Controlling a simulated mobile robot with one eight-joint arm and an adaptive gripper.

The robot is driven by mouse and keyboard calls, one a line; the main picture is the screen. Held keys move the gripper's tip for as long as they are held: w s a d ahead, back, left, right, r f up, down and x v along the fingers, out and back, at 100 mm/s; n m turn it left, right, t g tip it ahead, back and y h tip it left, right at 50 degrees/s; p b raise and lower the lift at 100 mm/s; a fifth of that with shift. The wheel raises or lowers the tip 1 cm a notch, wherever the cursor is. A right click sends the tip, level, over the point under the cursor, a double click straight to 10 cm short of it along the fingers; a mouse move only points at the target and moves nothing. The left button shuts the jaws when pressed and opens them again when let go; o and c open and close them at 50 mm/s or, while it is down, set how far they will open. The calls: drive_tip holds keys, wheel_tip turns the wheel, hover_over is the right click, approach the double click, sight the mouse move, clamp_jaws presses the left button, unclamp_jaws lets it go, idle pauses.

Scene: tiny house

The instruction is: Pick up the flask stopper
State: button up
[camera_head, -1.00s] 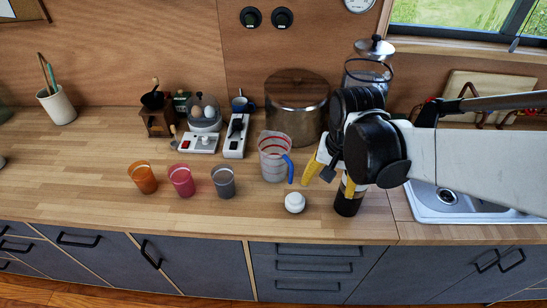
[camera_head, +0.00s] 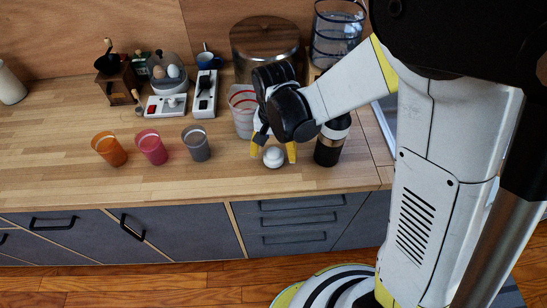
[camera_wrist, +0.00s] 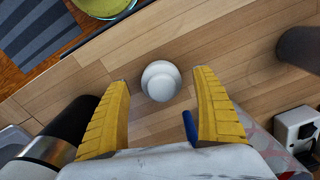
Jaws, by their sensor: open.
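The flask stopper (camera_head: 273,157) is a small white rounded piece on the wooden counter near its front edge. It also shows in the wrist view (camera_wrist: 161,80), just beyond and between the fingertips. My gripper (camera_head: 273,152) is open above the counter, with one yellow finger on each side of the stopper. In the wrist view the two yellow fingers (camera_wrist: 160,97) stand wide apart with clear gaps to the stopper. Whether the fingertips touch the counter cannot be told.
A dark flask (camera_head: 328,146) stands close to the right finger, and a measuring jug (camera_head: 242,122) with a blue handle stands behind. A grey cup (camera_head: 197,150), a pink cup (camera_head: 152,148) and an orange cup (camera_head: 109,149) stand to the left. The front counter is clear.

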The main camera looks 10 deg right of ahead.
wheel_tip(320, 180, down, 3)
drive_tip(key=shift+r, duration=0.15)
drive_tip(key=c, duration=1.4)
drive_tip(key=shift+o, duration=0.2)
drive_tip(key=shift+r, duration=0.15)
